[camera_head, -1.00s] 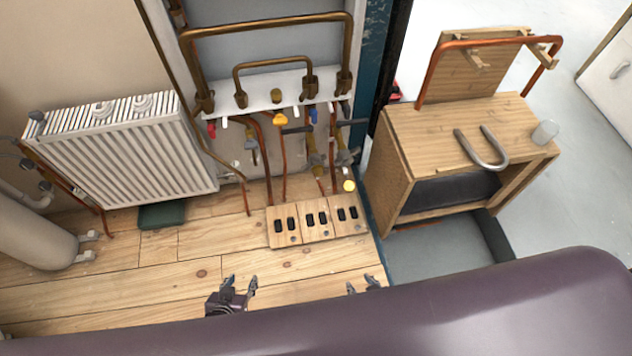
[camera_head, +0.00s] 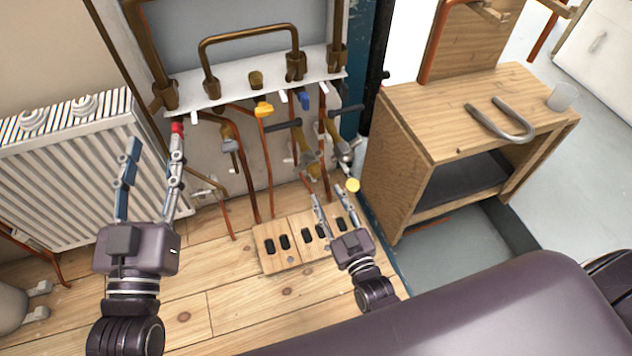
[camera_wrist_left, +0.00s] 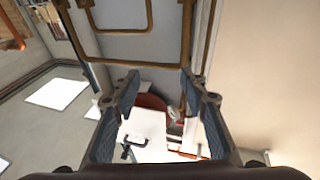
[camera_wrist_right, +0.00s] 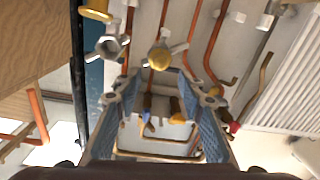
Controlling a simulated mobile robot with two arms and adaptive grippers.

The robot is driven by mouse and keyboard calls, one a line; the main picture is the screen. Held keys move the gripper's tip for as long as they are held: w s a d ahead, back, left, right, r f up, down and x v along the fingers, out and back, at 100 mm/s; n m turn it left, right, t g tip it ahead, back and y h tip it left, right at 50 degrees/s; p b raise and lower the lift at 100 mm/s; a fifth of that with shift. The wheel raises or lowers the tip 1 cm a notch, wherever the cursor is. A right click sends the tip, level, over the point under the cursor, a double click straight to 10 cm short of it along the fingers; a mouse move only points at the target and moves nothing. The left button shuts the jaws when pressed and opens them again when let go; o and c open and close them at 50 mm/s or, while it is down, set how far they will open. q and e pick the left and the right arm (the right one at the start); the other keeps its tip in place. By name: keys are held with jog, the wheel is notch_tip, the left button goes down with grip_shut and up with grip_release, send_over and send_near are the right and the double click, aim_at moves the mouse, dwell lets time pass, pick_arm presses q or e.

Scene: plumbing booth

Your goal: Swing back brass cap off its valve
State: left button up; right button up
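A round brass cap (camera_wrist_right: 159,58) sits on one valve, ahead of my right gripper (camera_wrist_right: 160,95) in the right wrist view. A second yellow cap (camera_head: 352,185) hangs beside the rightmost valve; it also shows in the right wrist view (camera_wrist_right: 97,11), next to that valve's open grey mouth (camera_wrist_right: 110,46). My right gripper (camera_head: 328,196) is open and empty, below the valves and apart from both caps. My left gripper (camera_head: 153,142) is open and empty, raised in front of the radiator's right side. In the left wrist view (camera_wrist_left: 160,82) nothing lies between its fingers.
Copper pipes (camera_head: 265,165) and valves with coloured handles run below a white shelf (camera_head: 225,88). A wooden box with black slots (camera_head: 290,245) stands on the floor below them. The radiator (camera_head: 70,170) is at left, a wooden cabinet (camera_head: 405,165) at right. Bare planks lie in front.

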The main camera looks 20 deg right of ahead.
aim_at(317, 176)
jog(key=w+b, duration=0.1)
jog(key=w, duration=0.5)
jog(key=shift+w+a+b, duration=0.2)
jog(key=shift+w+b, duration=0.1)
jog(key=shift+b, duration=0.1)
jog(key=shift+w, duration=0.2)
pick_arm(q)
jog(key=s+r+t+h, duration=0.1)
jog(key=s+r+t, duration=0.3)
jog(key=r, duration=0.5)
jog(key=shift+s+r+t+h, duration=0.15)
jog(key=shift+s+t+h, duration=0.25)
jog(key=shift+t, duration=0.4)
pick_arm(e)
jog(key=shift+c, duration=0.3)
grip_shut()
